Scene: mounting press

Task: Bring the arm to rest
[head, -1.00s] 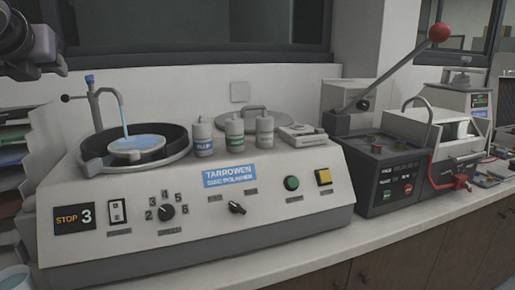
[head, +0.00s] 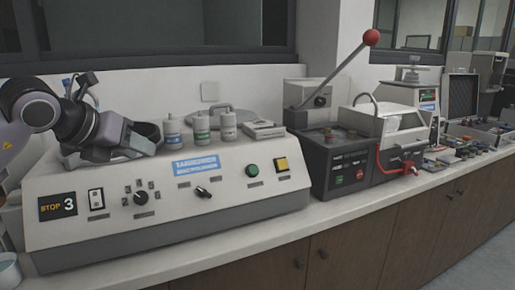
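My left arm comes in from the left edge. Its gripper (head: 112,142) is in front of the left end of the disc polisher (head: 225,205), over the bowl area. It hides most of the polishing bowl and part of the tap (head: 88,82). I cannot make out whether its fingers are open or shut, and no held object shows. The mounting press (head: 345,165) stands right of the polisher. Its lever (head: 338,76), with a red ball (head: 371,37) on the end, slants up to the right. My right gripper is not in view.
A scale-like device (head: 412,98), small loose parts (head: 450,155) and an open case (head: 461,93) are further right. A narrow strip of counter (head: 270,231) in front is clear.

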